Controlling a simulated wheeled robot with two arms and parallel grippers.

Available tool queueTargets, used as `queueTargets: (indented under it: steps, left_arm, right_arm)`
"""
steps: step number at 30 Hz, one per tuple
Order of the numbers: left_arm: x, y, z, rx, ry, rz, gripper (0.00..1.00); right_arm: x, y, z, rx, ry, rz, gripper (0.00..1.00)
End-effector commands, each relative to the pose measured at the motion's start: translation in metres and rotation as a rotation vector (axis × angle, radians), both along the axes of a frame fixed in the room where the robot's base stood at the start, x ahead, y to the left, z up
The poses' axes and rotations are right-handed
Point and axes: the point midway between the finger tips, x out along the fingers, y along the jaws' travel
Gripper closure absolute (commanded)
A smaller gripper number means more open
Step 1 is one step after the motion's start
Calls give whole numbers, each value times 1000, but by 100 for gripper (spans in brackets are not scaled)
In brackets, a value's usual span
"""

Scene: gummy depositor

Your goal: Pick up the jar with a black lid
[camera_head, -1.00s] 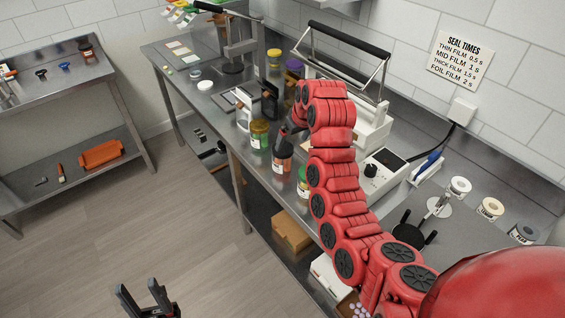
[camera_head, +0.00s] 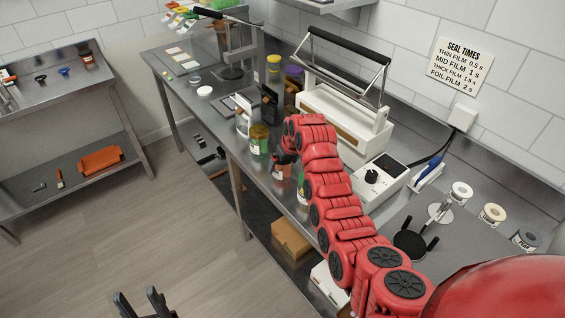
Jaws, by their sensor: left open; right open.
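A jar (camera_head: 277,173) with reddish-brown contents and a white label stands near the front edge of the steel bench. Its top is hidden by my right gripper (camera_head: 282,160), so its lid colour cannot be seen. My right gripper is open and pointed down at this jar's top; whether its fingers are around the jar or touching it I cannot tell. Another small jar (camera_head: 86,54) with a dark lid and reddish contents stands on the left table. My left gripper (camera_head: 140,298) is open and empty over the floor at the bottom edge.
A jar with green contents (camera_head: 259,140) stands just left of my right gripper. Another jar (camera_head: 302,192), partly hidden by my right arm, stands to its right. Yellow-lidded (camera_head: 273,68) and purple-lidded (camera_head: 294,76) jars stand farther back. A white sealer (camera_head: 345,125) stands behind my arm.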

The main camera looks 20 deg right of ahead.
Motion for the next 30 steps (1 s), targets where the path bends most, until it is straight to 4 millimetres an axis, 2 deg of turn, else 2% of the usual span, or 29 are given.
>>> queueTargets:
  steps: [8, 16, 27, 30]
  left_arm:
    - [0, 0, 9, 0, 1, 0, 50]
    - [0, 0, 8, 0, 1, 0, 50]
    - [0, 0, 8, 0, 0, 0, 50]
    - [0, 0, 8, 0, 0, 0, 50]
  right_arm:
    - [7, 0, -16, -1, -1, -2, 0]
    - [8, 1, -18, -1, -2, -2, 2]
    - [8, 1, -17, -2, -4, -1, 68]
    - [8, 1, -17, -2, -4, -1, 69]
